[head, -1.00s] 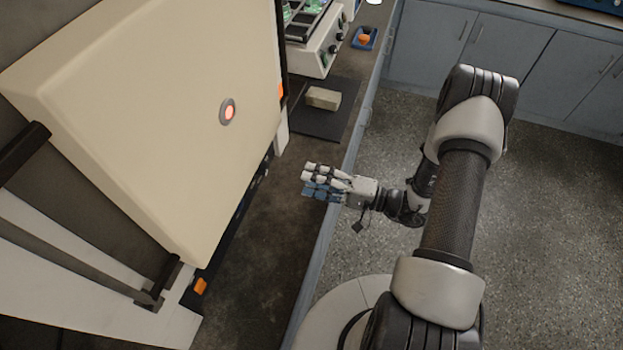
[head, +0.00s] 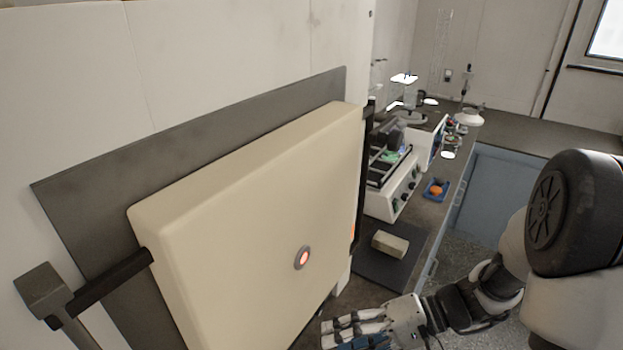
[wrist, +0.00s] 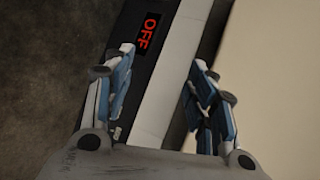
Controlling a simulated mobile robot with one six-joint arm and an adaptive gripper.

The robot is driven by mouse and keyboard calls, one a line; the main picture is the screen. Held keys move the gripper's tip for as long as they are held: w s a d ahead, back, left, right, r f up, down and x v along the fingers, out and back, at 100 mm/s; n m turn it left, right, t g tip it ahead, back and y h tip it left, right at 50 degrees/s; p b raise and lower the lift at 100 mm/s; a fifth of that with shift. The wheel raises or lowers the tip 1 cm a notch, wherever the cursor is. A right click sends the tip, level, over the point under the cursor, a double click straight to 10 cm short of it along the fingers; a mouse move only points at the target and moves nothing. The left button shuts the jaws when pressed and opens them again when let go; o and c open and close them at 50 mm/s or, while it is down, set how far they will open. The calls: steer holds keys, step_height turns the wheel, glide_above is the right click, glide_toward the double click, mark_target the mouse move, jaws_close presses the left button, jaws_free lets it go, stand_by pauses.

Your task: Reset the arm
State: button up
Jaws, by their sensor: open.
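My gripper (head: 356,330) shows at the bottom of the head view, in front of the large cream panel (head: 250,215) with its lit red button (head: 303,257). In the wrist view my gripper (wrist: 160,95) is open, with its blue-and-grey fingers apart and nothing between them. Past the fingers is a black and white machine edge with a red "OFF" display (wrist: 149,33). The cream panel (wrist: 275,65) also fills the right of the wrist view. My arm reaches in from the right of the head view.
A beige block (head: 390,243) lies on a dark mat (head: 375,272) on the bench. Behind it stand a white device with knobs (head: 397,195) and a blue tray (head: 436,190) with an orange item. A dark bracket arm (head: 100,280) is at the left. The floor right of the bench is open.

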steer(key=s+d+r+t+h, duration=0.5)
steer(key=s+d+r+h, duration=0.3)
steer(key=h, duration=0.5)
step_height(320, 180, up, 4)
steer(key=s, duration=0.2)
steer(key=shift+s+f+t, duration=0.15)
steer(key=shift+s+t, duration=0.2)
steer(key=shift+t, duration=0.05)
steer(key=shift+c, duration=0.2)
